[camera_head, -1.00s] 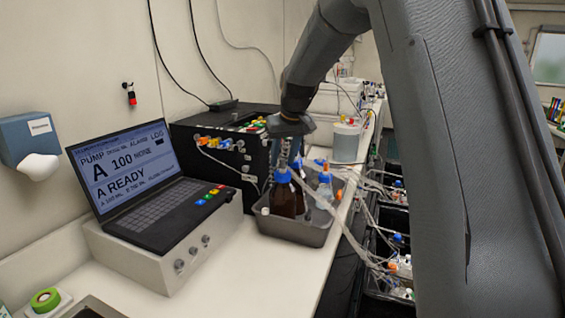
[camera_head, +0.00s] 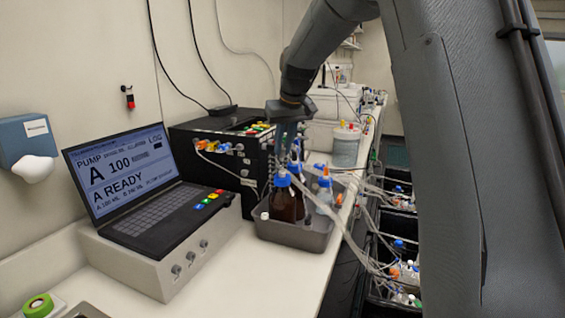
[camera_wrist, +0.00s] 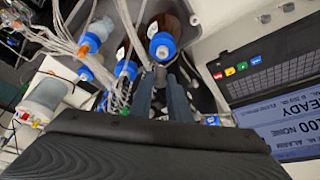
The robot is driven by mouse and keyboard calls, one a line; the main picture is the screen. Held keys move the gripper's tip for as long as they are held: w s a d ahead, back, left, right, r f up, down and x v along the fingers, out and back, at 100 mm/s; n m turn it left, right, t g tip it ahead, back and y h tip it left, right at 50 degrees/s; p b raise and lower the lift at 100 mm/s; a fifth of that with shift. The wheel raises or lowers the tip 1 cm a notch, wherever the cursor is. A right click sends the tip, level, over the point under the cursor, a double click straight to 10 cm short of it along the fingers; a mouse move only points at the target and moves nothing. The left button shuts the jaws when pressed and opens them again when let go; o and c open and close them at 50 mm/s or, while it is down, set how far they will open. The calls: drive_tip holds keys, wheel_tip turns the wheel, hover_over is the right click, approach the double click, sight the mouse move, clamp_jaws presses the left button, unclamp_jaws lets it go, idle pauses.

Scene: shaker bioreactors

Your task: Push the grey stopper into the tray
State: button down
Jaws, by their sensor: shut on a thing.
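A grey tray (camera_head: 290,234) stands on the white bench and holds brown bottles (camera_head: 284,205) and a clear bottle (camera_head: 324,196), with blue caps. My gripper (camera_head: 285,160) points down over the tray's back part, behind the blue caps. In the wrist view its two fingers (camera_wrist: 161,80) are close together around a small grey piece (camera_wrist: 160,74), which looks like the grey stopper. The piece is beside the blue cap of a brown bottle (camera_wrist: 170,26). In the head view the stopper cannot be made out, and the bottles partly hide the fingertips.
A laptop (camera_head: 150,205) on a white box stands left of the tray. A black pump unit (camera_head: 222,160) is behind it. Clear tubes (camera_head: 352,245) run from the tray over the bench edge to black crates (camera_head: 385,275) at right. A white-grey tub (camera_head: 345,148) stands behind.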

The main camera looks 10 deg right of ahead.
sight(283, 148)
wheel_tip(283, 148, up, 4)
drive_tip(key=shift+r+b, duration=0.1)
drive_tip(key=shift+b, duration=0.45)
drive_tip(key=shift+a+f, duration=0.2)
drive_tip(key=shift+s+a+f+b, duration=0.45)
drive_tip(key=shift+s+a+f, duration=0.45)
drive_tip(key=shift+f, duration=2.15)
drive_tip(key=shift+s+a+f+b, duration=0.5)
drive_tip(key=shift+a+f, duration=0.65)
drive_tip(key=shift+f, duration=1.95)
drive_tip(key=shift+s+a+f+b, duration=0.4)
drive_tip(key=shift+s+a+f, duration=0.5)
drive_tip(key=shift+f, duration=2.15)
drive_tip(key=shift+w+a, duration=0.15)
drive_tip(key=shift+f, duration=1.05)
